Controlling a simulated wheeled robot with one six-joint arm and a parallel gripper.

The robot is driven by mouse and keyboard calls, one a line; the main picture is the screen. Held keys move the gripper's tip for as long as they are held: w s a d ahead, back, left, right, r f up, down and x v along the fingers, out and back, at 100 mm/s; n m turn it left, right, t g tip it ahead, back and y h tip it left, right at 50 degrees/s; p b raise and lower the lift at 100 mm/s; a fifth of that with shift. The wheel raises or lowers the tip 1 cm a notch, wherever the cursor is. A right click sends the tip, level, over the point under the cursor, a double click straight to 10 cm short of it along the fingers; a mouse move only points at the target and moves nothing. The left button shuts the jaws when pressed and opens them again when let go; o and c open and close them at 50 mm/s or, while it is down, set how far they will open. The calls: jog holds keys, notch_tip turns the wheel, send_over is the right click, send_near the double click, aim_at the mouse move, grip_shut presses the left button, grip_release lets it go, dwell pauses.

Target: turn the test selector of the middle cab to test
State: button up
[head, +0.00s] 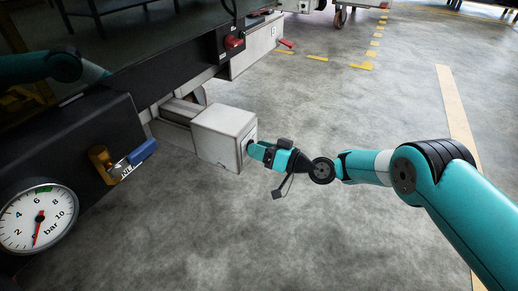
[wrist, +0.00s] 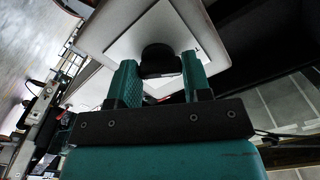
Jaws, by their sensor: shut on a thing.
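My gripper (head: 252,151) reaches the right-hand face of a light grey box (head: 218,136) under the trolley's edge in the head view. In the wrist view, the two teal fingers of my gripper (wrist: 160,82) stand on either side of a round black knob (wrist: 158,58), shut on it. I take this knob to be the test selector. It sits on a white plate (wrist: 190,25) on the box. In the head view the fingers hide most of the knob, and its pointing direction cannot be read in either view.
A pressure gauge (head: 38,217) and a blue-handled valve (head: 140,153) are on the dark panel at left. Another grey box (head: 258,48) with a red handle (head: 286,43) is farther back, near a red switch (head: 234,42).

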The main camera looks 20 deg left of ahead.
jog(key=o, duration=0.9)
jog(key=shift+w+d, duration=0.1)
jog(key=shift+w, duration=0.05)
jog(key=shift+s+d+p, duration=0.25)
jog(key=shift+d+p, duration=2.6)
jog(key=shift+s+d+p, duration=0.3)
jog(key=shift+d+p, duration=2.55)
jog(key=shift+d, duration=0.05)
jog(key=shift+s+d+p, duration=0.25)
jog(key=shift+d+p, duration=2.6)
